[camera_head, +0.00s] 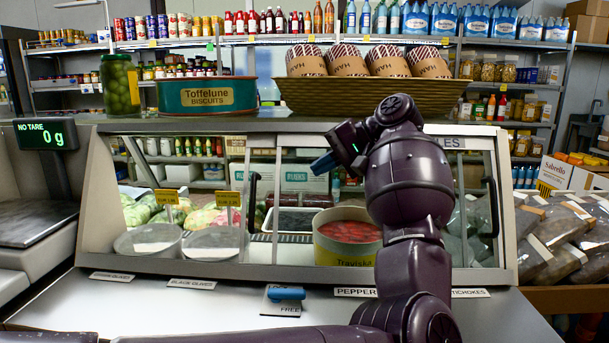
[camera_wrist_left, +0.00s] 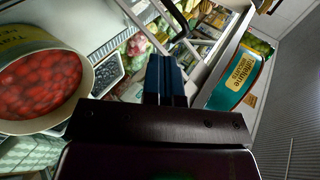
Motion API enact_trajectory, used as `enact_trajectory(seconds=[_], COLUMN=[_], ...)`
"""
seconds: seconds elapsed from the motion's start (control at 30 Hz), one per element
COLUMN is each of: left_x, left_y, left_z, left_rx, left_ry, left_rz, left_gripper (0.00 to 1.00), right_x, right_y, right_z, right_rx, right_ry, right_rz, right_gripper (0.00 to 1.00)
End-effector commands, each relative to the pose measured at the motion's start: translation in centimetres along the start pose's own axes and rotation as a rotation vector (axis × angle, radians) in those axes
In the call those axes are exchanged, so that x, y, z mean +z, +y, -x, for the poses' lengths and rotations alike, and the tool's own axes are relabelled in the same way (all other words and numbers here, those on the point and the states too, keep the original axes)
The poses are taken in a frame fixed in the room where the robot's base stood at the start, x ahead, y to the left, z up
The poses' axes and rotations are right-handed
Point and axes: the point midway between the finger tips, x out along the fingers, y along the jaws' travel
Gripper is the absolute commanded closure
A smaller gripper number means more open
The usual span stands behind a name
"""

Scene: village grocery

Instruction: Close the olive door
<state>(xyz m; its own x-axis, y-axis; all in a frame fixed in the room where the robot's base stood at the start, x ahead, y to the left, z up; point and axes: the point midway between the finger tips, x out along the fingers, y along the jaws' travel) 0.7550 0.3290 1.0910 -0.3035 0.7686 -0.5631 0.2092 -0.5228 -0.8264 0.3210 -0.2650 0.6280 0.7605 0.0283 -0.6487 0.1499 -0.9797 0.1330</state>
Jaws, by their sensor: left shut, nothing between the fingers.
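The glass-fronted counter case (camera_head: 300,270) has framed glass door panels with dark upright bar handles. One handle (camera_head: 253,192) is left of the middle, above the olive labels (camera_head: 191,284); another (camera_head: 490,207) is at the right end. Reflections leave it unclear how far the olive-side door stands open. My left gripper (camera_head: 325,163) is at the upper middle of the case front, right of the nearer handle and apart from it. Its blue fingers (camera_wrist_left: 166,78) are shut and empty. A dark curved handle (camera_wrist_left: 178,18) shows beyond them. My right gripper is not in view.
A red pepper tub (camera_head: 348,240) stands inside the case. A green biscuit tin (camera_head: 206,96), an olive jar (camera_head: 120,86) and a basket of wrapped goods (camera_head: 372,98) stand on top.

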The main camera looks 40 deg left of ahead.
Motion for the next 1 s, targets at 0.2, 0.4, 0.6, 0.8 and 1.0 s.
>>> enact_trajectory(seconds=[0.2, 0.4, 0.6, 0.8, 1.0], left_x=[0.1, 0.1, 0.1, 0.1, 0.1], left_y=[-0.1, -0.1, -1.0, -1.8, -2.0], left_z=[-3.7, -7.2, -10.2, -11.9, -12.4], left_rx=[-0.002, -0.004, -0.003, -0.004, -0.004], left_ry=[-0.003, -0.003, -0.002, -0.002, -0.002], left_rz=[0.0, 0.001, 0.002, 0.0, -0.003], left_gripper=[1.0, 1.0, 1.0, 1.0, 1.0], right_x=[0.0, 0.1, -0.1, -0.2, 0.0], right_y=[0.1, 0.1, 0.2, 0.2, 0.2], right_z=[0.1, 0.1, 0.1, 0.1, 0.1], right_rx=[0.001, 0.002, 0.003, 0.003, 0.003], right_ry=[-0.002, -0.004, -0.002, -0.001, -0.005], right_rz=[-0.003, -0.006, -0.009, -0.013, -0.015], right_gripper=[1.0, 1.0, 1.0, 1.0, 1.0])
